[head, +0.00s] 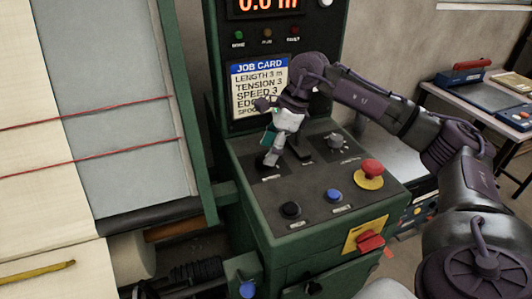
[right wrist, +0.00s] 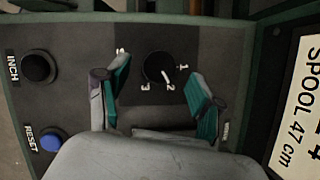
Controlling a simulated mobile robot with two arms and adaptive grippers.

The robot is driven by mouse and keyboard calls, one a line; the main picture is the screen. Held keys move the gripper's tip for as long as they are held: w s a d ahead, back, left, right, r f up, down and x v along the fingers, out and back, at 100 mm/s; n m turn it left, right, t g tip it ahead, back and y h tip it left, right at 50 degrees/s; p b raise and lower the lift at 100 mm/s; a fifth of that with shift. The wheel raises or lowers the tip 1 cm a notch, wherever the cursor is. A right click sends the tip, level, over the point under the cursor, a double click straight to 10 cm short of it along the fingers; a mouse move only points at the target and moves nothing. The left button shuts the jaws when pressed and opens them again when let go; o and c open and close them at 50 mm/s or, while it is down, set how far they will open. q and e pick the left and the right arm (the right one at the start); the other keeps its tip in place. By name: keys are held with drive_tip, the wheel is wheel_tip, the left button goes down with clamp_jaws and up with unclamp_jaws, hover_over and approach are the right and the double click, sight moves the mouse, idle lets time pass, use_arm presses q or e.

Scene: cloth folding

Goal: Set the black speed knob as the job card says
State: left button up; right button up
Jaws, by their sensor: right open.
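The job card (head: 260,88) stands upright behind the panel; it reads LENGTH 3 m, TENSION 3 and SPEED 3, with lower lines partly covered. My right gripper (head: 270,155) is over the far left of the sloping panel. In the right wrist view a round black knob (right wrist: 155,66) lies between the open fingers of the right gripper (right wrist: 159,78), with a gap on both sides. Its white pointer aims at about 2. Figures 1, 2 and 3 show around it; its name label is not readable. In the head view the gripper largely hides this knob. My left gripper is not in view.
A second dial (head: 338,142), a red stop button (head: 371,170), a black INCH button (head: 290,210) and a blue RESET button (head: 333,195) sit on the panel. Red threads (head: 90,111) cross the machine at left. A side table (head: 490,92) stands at right.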

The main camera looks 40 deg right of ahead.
sight(260, 157)
drive_tip(key=shift+x, duration=1.15)
drive_tip(key=c, duration=1.1)
drive_tip(key=m+t+b, duration=0.1)
drive_tip(key=m, duration=0.1)
drive_tip(key=shift+f+m+h, duration=0.1)
drive_tip(key=shift+m+h, duration=0.2)
drive_tip(key=m+t+h+b, duration=0.1)
drive_tip(key=m, duration=0.2)
drive_tip(key=shift+s+a+m+b, duration=0.1)
drive_tip(key=shift+a+m+b, duration=0.05)
drive_tip(key=shift+m+b, duration=0.2)
drive_tip(key=m+h+b, duration=0.1)
drive_tip(key=m, duration=0.1)
drive_tip(key=m+h, duration=0.1)
drive_tip(key=m, duration=0.2)
drive_tip(key=shift+a+m+t+b, duration=0.1)
drive_tip(key=shift+m+t+b, duration=0.15)
drive_tip(key=shift+t+b, duration=0.1)
